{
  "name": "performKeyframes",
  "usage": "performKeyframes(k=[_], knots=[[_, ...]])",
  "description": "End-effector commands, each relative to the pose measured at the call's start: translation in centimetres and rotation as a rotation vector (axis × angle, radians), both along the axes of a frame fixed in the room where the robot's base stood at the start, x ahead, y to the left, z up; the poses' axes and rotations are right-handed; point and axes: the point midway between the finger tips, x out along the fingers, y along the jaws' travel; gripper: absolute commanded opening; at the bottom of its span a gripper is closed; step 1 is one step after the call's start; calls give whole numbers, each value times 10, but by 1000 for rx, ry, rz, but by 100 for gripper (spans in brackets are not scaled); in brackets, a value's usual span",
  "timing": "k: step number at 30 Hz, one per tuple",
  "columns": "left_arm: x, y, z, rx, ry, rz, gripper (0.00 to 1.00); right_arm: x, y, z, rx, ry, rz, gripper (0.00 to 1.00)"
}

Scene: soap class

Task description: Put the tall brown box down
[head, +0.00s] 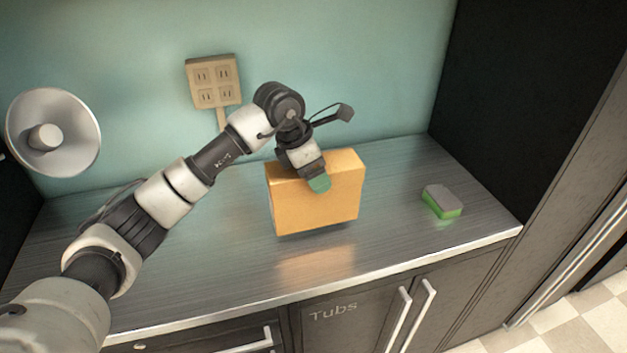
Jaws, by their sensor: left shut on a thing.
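The brown box (314,210) is an orange-brown carton in the middle of the head view. It is over the metal countertop (190,255), with a dark shadow and a reflection below its lower edge. I cannot tell whether it touches the counter. My left gripper (318,183) comes down from above and is shut on the box at its top edge, one greenish fingertip showing on the front face. The other finger is hidden. My right gripper is not in view.
A green and grey sponge (442,202) lies on the counter to the right of the box. A wall socket (214,82) is behind. A round white lamp-like object (53,133) is at the left. A dark cabinet wall bounds the right. The counter's front is clear.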

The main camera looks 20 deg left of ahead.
Motion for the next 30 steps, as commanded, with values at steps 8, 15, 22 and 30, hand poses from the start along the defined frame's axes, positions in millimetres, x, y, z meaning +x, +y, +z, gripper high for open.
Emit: performKeyframes(k=[8,15,22,30], knots=[[0,0,-30,-2,2,-1,15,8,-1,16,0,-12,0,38],[1,0,-39,-2,-4,-1,15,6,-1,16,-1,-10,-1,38],[1,1,-43,-1,-1,-1,79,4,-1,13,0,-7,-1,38],[0,0,-42,-1,-1,-1,100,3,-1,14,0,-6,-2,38]])
